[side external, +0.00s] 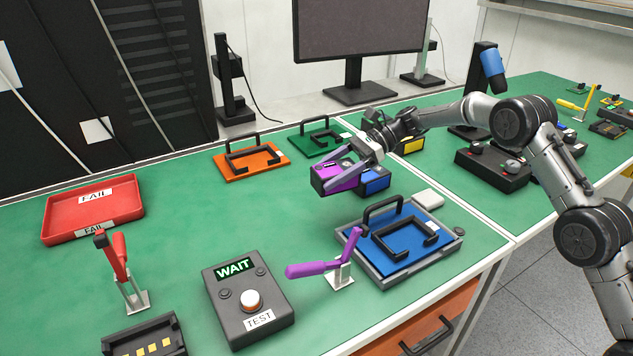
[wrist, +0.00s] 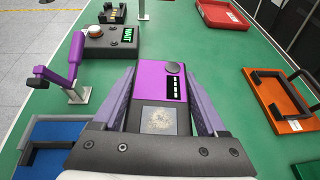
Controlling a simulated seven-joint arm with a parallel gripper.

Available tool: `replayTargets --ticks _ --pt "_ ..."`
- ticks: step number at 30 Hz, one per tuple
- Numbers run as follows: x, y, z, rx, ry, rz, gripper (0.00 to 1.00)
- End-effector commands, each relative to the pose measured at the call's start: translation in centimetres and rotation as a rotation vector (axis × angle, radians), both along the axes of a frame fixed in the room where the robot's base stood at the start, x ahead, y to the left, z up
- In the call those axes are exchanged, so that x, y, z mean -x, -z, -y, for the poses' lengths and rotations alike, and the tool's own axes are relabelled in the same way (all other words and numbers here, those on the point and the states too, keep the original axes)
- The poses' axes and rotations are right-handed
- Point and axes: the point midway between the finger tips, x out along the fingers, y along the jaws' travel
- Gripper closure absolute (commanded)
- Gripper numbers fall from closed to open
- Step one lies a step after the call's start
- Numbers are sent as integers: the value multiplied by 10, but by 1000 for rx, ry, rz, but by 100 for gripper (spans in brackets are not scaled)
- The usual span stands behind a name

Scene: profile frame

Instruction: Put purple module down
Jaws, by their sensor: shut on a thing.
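The purple module (side external: 338,176) has a purple top and a dark body. In the wrist view the purple module (wrist: 158,85) sits between the two fingers, showing a round knob, a row of small slots and a grey patch. My gripper (side external: 352,165) is shut on it; its fingers (wrist: 160,72) press the two sides. A blue module (side external: 376,184) shows right beside the purple one in the side view; I cannot tell whether they touch. The purple module's underside is hidden, so I cannot tell whether it touches the green bench top.
Orange frame (side external: 237,169), green frame (side external: 310,146) and yellow-marked module (side external: 413,146) stand behind. A blue frame (side external: 410,254) lies in a grey fixture in front, beside a purple-handled clamp (side external: 318,268). A test box (side external: 240,310) and red tray (side external: 68,226) are left. Bench left of the module is clear.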

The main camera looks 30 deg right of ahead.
Motion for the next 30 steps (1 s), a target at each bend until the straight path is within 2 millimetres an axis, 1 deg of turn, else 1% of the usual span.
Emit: replayTargets --ticks 1,3,9,13,17,19,23,26,27,29,30 --pt "11 -5 2 0 1 -3 100" --pt "24 -10 5 0 1 -3 100" --pt "55 -24 12 0 1 -3 100" --pt "68 -29 14 0 0 -3 100" --pt "75 -34 20 0 8 -1 100" --pt "76 -43 30 0 26 1 100" --pt "87 -56 47 0 99 0 100" --pt "92 -65 63 -1 227 -1 100" --pt "93 -67 72 0 295 -1 100" --pt "95 -68 86 -1 410 -4 100" --pt "97 -67 96 -1 492 -5 100"
